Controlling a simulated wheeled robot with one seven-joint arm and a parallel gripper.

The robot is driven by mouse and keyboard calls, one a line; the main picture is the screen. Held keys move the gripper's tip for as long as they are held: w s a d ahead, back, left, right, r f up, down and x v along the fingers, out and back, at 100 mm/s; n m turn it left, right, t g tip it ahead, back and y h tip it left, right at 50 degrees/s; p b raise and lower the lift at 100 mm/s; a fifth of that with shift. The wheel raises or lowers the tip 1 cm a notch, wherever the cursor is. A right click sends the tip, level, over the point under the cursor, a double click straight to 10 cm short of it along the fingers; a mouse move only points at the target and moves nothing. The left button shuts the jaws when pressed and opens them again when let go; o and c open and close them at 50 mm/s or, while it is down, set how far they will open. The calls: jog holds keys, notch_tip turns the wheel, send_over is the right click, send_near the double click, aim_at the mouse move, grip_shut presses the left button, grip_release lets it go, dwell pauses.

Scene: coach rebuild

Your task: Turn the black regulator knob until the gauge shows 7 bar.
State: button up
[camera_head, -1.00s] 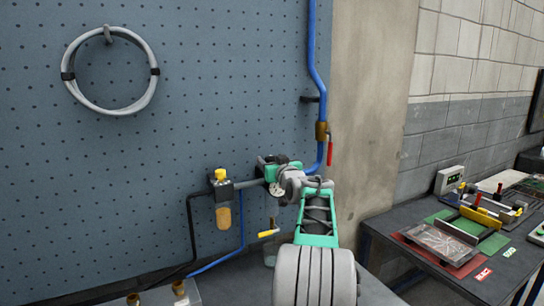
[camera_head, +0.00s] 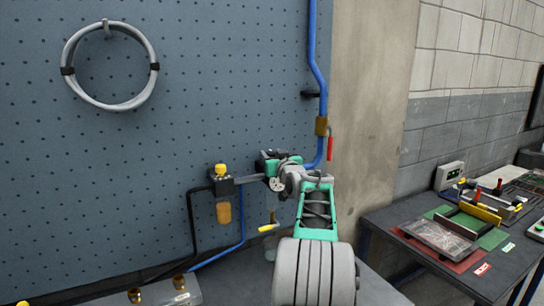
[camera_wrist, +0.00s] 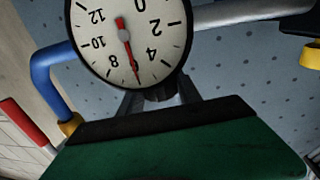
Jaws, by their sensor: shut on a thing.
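The round white gauge (camera_wrist: 150,30) fills the top of the wrist view, with its numbers upside down. My gripper (camera_wrist: 158,92) is below the gauge, shut on the black regulator knob (camera_wrist: 160,93), which is mostly hidden between the fingers. In the head view my arm reaches the regulator at the board, and my gripper covers most of the knob and gauge.
A filter with a yellow cap and amber bowl (camera_head: 223,212) hangs left of the regulator. A blue pipe (camera_head: 316,70) with a red-handled valve (camera_head: 330,148) runs at right. A yellow-handled valve (camera_head: 269,224) is below. A cluttered bench (camera_head: 440,260) stands right.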

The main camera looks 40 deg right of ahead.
jog(key=shift+a+f+m+h+b, duration=0.15)
jog(key=shift+m+h+b, duration=0.15)
jog(key=shift+b, duration=0.35)
grip_shut()
jog(key=shift+g+b, duration=0.3)
jog(key=shift+b, duration=0.1)
jog(key=m+g+h+b, duration=0.1)
jog(key=m+h+b, duration=0.1)
jog(key=h, duration=0.1)
jog(key=shift+w+f+g+b, duration=0.1)
jog(key=shift+g+b, duration=0.2)
jog(key=shift+g, duration=0.1)
jog(key=shift+r+m+g+h+b, duration=0.15)
jog(key=shift+m+g+h+b, duration=0.15)
jog(key=shift+m+g+h, duration=0.5)
jog(key=shift+r+m+g+h+b, duration=0.1)
jog(key=shift+m+g+h+b, duration=0.2)
jog(key=shift+m+g+h, duration=0.45)
jog(key=shift+g, duration=0.35)
jog(key=o, duration=1.4)
grip_release()
jog(key=shift+c, duration=0.2)
